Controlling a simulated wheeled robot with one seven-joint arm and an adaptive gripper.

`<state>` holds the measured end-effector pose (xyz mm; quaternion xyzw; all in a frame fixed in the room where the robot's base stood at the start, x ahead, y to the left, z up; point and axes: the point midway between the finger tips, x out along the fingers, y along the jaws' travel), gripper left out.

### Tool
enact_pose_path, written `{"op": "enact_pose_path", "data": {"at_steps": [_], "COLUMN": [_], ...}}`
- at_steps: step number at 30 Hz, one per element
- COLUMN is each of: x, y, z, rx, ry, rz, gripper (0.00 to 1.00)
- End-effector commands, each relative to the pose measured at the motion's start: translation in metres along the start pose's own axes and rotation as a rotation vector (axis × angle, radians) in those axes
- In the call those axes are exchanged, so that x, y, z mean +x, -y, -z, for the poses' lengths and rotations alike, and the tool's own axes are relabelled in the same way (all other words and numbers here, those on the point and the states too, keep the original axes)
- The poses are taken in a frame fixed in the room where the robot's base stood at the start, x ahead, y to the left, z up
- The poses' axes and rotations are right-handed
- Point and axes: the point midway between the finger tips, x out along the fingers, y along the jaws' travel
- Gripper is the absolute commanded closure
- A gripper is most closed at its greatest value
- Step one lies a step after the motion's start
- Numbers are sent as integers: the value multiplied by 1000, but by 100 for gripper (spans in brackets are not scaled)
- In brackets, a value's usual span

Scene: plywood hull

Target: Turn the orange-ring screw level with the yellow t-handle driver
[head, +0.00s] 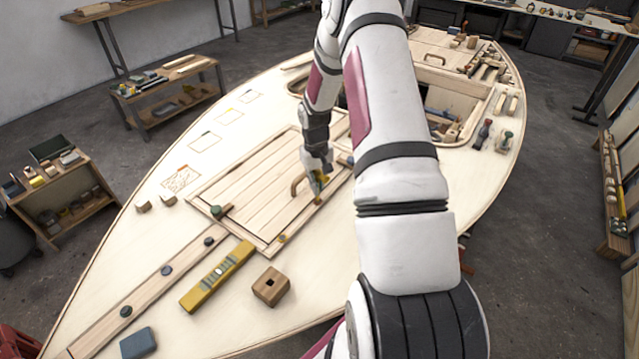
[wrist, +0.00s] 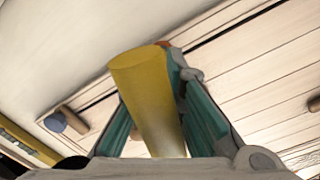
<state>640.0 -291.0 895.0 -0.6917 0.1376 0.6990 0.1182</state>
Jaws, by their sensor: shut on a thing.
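My gripper (head: 317,184) is over the right edge of the planked hatch panel (head: 240,195). In the wrist view its green-padded fingers (wrist: 158,112) are shut on a yellow cylindrical handle (wrist: 145,90), which I take to be the t-handle driver. The handle stands tilted between the fingers, and its lower end is hidden by the gripper. A small orange-red patch (wrist: 165,44) shows just behind the handle's top; I cannot tell if it is the orange ring. Small yellowish fittings sit along the panel's edge (head: 281,238). No screw head is clear in either view.
A yellow spirit level (head: 217,275) and a wooden block with a hole (head: 270,286) lie on the pale deck in front of the panel. A wooden arched handle (head: 297,185) stands beside my gripper. An open hatch with tools (head: 445,115) is at the right.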

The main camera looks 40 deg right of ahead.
Motion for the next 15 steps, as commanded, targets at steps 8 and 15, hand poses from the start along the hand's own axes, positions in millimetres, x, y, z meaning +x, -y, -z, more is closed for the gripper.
{"op": "enact_pose_path", "data": {"at_steps": [8, 15], "x": [0, 0], "y": [0, -1], "z": [0, -1], "rx": [-16, -306], "ry": [-1, -9], "rz": [0, -1], "gripper": [100, 100]}}
